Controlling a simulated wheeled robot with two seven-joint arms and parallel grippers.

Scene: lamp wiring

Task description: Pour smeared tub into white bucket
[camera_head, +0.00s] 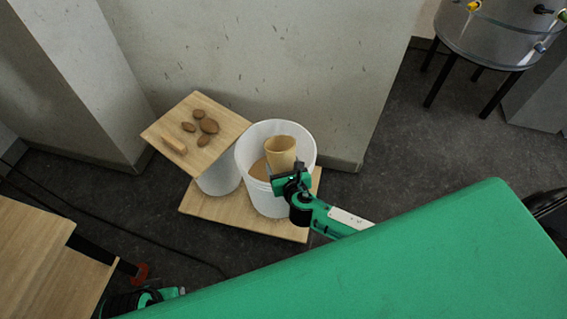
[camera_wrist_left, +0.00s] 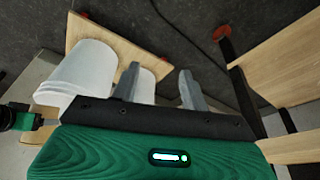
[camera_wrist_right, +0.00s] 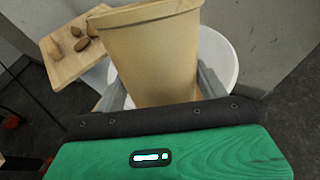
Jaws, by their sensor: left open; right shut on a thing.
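The white bucket (camera_head: 268,197) stands on a low wooden board, with brown contents visible inside. The tub (camera_head: 281,149), tan and smooth-sided, is above the bucket's opening and looks close to upright. My right gripper (camera_head: 284,172) is shut on the tub; in the right wrist view the tub (camera_wrist_right: 155,60) sits between the fingers, in front of the bucket's white rim (camera_wrist_right: 222,62). I cannot see into the tub. My left gripper (camera_wrist_left: 158,88) is open and empty; the white bucket (camera_wrist_left: 83,68) shows to its left in the left wrist view.
A second white bucket (camera_head: 219,178) stands left, under a wooden board (camera_head: 165,130) with several brown lumps (camera_head: 208,126). The low base board (camera_head: 225,213) lies on the dark floor. A wall is close behind. A round glass table (camera_head: 490,35) stands at the upper right.

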